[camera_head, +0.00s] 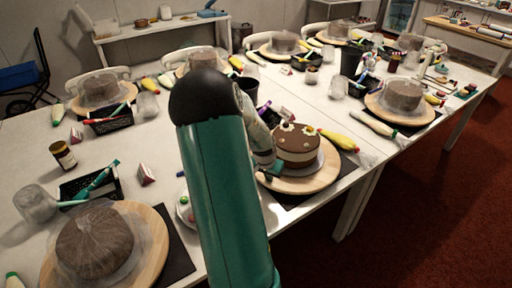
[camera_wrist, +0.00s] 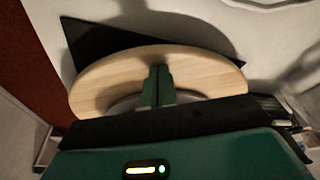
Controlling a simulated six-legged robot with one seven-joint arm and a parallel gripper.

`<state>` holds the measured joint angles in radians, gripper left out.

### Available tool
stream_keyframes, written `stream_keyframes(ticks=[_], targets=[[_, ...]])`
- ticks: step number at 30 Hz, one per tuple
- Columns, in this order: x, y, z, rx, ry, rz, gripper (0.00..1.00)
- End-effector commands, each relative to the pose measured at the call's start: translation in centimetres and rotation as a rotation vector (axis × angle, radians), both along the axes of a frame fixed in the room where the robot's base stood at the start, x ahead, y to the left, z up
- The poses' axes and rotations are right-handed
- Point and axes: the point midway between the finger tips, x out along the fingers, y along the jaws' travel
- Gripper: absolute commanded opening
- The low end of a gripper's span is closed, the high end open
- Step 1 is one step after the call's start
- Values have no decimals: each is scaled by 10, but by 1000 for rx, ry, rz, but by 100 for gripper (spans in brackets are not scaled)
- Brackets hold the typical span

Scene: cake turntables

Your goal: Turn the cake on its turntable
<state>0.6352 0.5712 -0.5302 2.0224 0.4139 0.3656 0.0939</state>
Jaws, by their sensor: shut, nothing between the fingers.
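The decorated brown cake (camera_head: 297,148) has a pale lower band and small toppings. It sits on a round wooden turntable (camera_head: 302,184) in the head view, near the table's front edge. The turntable's pale wood also shows in the wrist view (camera_wrist: 97,80), with a whitish disc edge at its middle; the cake itself is not clear there. My gripper (camera_wrist: 157,86) is shut and empty, its green fingers together over the turntable's wood in the wrist view. In the head view my arm hides most of it, at the cake's left side. I cannot tell whether the fingers touch the turntable.
A wrapped brown cake (camera_head: 95,243) stands on another turntable at the front left. A yellow piping bag (camera_head: 338,140) lies right of the decorated cake. A black basket (camera_head: 90,184) and a brown jar (camera_head: 64,155) stand at left. A dark mat (camera_wrist: 82,38) lies under the turntable.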

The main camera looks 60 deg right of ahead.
Motion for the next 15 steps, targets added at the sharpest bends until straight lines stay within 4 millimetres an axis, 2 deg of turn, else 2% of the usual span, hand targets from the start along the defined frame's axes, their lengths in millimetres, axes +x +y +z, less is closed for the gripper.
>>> stream_keyframes(ticks=[15], targets=[[-34,1,0,0,-1,-2,0]])
